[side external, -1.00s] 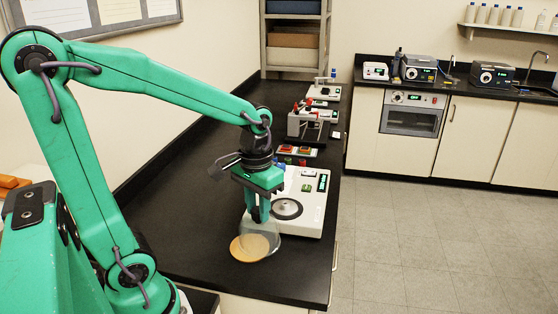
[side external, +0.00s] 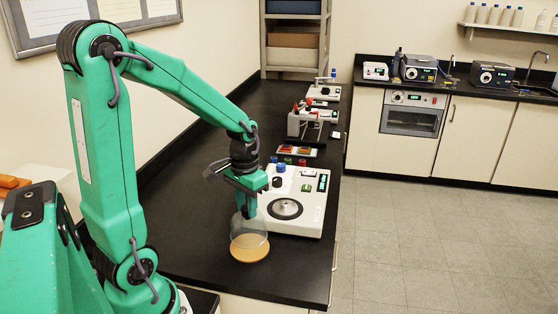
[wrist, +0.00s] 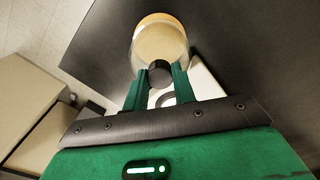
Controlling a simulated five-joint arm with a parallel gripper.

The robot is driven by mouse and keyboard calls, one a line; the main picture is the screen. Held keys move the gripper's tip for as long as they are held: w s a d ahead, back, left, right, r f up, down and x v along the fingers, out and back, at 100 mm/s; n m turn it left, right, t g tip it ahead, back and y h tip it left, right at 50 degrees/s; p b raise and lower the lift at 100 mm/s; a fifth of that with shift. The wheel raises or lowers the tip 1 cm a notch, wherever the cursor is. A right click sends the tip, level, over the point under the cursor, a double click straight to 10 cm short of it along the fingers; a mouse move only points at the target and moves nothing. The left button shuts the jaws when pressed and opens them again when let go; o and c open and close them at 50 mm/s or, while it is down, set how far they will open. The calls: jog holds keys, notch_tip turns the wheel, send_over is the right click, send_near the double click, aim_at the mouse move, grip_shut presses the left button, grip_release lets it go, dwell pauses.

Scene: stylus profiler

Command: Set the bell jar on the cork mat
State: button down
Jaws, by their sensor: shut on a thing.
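The clear glass bell jar (side external: 236,228) is upright in my gripper (side external: 249,214), which is shut on its dark top knob (wrist: 159,73). The wrist view shows the knob between my two green fingers. The round tan cork mat (side external: 250,256) lies on the black bench near its front end, and it also shows through and beyond the jar in the wrist view (wrist: 157,18).
The white profiler (side external: 307,213) with a round dark stage stands close to the right of the jar. A tray with coloured pieces (side external: 295,151) and other instruments sit further back. Bare black bench (side external: 190,215) lies to the left. The bench's right edge is beyond the profiler.

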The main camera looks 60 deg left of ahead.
jog(key=shift+f, duration=1.8)
jog(key=shift+f, duration=0.1)
jog(key=c, duration=1.1)
grip_release()
jog(key=shift+c, duration=0.2)
notch_tip(320, 180, up, 12)
jog(key=shift+r, duration=0.15)
jog(key=shift+d, duration=0.15)
